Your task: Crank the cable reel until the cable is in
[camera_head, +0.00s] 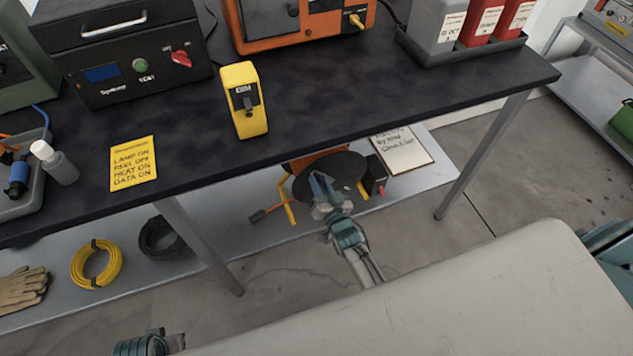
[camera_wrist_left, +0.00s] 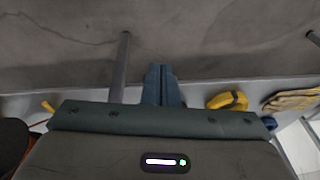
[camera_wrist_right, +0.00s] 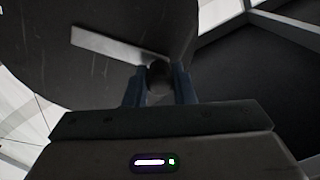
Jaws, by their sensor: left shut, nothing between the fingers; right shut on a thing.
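The cable reel (camera_head: 345,168) stands on the low shelf under the dark bench, with a black disc, an orange body and yellow feet. My right gripper (camera_head: 318,190) is at the face of the disc. In the right wrist view its fingers (camera_wrist_right: 160,88) are shut on the dark crank knob (camera_wrist_right: 158,74), at the end of a grey crank arm (camera_wrist_right: 105,46). An orange-ended piece (camera_head: 258,216) lies left of the reel; I cannot tell if it is the cable's end. My left gripper (camera_wrist_left: 161,85) is shut and empty, away from the reel.
The bench edge (camera_head: 330,140) overhangs the reel, with bench legs (camera_head: 483,152) on either side. A yellow coil (camera_head: 97,264), a dark coil (camera_head: 160,238) and gloves (camera_head: 22,287) lie on the low shelf. A clipboard (camera_head: 402,150) is right of the reel.

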